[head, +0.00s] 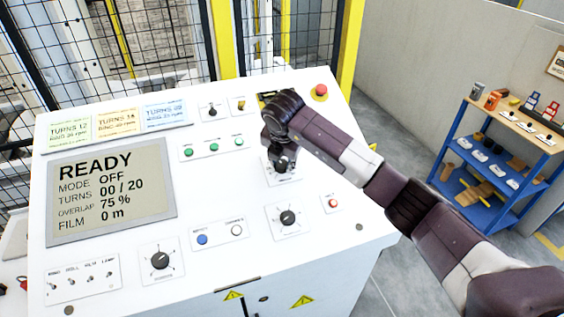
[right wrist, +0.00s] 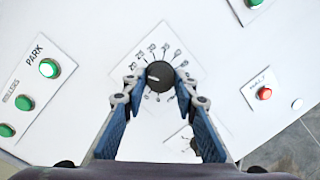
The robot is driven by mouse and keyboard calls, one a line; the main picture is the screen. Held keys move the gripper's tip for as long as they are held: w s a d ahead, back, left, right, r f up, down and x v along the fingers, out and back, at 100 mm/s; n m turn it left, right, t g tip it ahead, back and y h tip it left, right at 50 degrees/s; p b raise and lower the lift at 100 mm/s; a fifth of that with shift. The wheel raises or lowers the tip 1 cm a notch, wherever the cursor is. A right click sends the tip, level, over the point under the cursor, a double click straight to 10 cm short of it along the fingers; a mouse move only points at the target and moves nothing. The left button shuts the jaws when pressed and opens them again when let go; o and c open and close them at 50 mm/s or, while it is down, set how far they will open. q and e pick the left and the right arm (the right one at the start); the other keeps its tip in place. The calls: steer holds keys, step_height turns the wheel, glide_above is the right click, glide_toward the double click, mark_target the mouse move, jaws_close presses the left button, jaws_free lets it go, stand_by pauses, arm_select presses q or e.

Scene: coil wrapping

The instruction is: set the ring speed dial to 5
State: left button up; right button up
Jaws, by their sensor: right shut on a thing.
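A black round dial knob (right wrist: 160,76) on a white plate (right wrist: 137,62) sits between the fingertips of my right gripper (right wrist: 156,86) in the right wrist view. The gripper is shut on this knob. A white mark on the knob points left in that view, and numbers such as 20, 25 and 30 stand around it. In the head view, my right gripper (head: 279,156) comes down on the knob at the upper right of the white panel and partly hides it. The dial's name is not readable. My left gripper is out of view.
Two other dials (head: 160,260) (head: 288,217) sit lower on the panel. A screen (head: 113,190) reads READY, mode OFF. Green buttons (head: 214,147), a red button (head: 333,203) and a red emergency stop (head: 320,91) are near my right arm. A blue shelf (head: 490,150) stands right.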

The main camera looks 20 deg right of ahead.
steer(key=shift+c, duration=0.7)
steer(key=shift+f+n+b, duration=0.15)
steer(key=shift+n+b, duration=0.15)
steer(key=shift+b, duration=0.45)
steer(key=n+b, duration=0.5)
steer(key=b, duration=0.2)
steer(key=n+t+b, duration=0.1)
steer(key=n+b, duration=0.5)
steer(key=b, duration=0.1)
steer(key=shift+s+d+f+y+b, duration=0.1)
steer(key=shift+s+y+b, duration=0.05)
steer(key=shift+y+b, duration=0.15)
steer(key=shift+n+y+b, duration=0.3)
steer(key=shift+n+b, duration=1)
steer(key=shift+n, duration=1)
steer(key=shift+r, duration=0.2)
steer(key=o, duration=1.2)
steer(key=shift+c, duration=0.2)
steer(key=shift+r, duration=0.1)
